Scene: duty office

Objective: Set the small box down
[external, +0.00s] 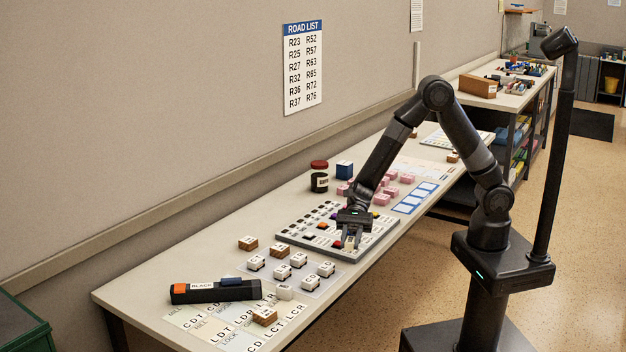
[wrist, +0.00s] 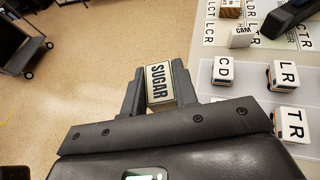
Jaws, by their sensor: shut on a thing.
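The small box (wrist: 160,83) has a pale top face lettered SUGAR. It is held between the two fingers of my gripper (wrist: 160,85), which is shut on it. In the external view my gripper (external: 349,241) is low near the front edge of the grey board (external: 375,243) on the long table. The box is too small and hidden there to make out clearly. In the wrist view the floor shows behind the box, with the table edge just to its right. I cannot tell whether the box touches anything below.
White lettered blocks (external: 298,259) stand on the table left of the board, with lettered cards (external: 238,318) and a black device labelled BLACK (external: 215,291) farther left. Pink blocks (external: 407,178), a dark jar (external: 319,181) and a blue box (external: 344,169) stand behind. Pale tabletop at the back left is clear.

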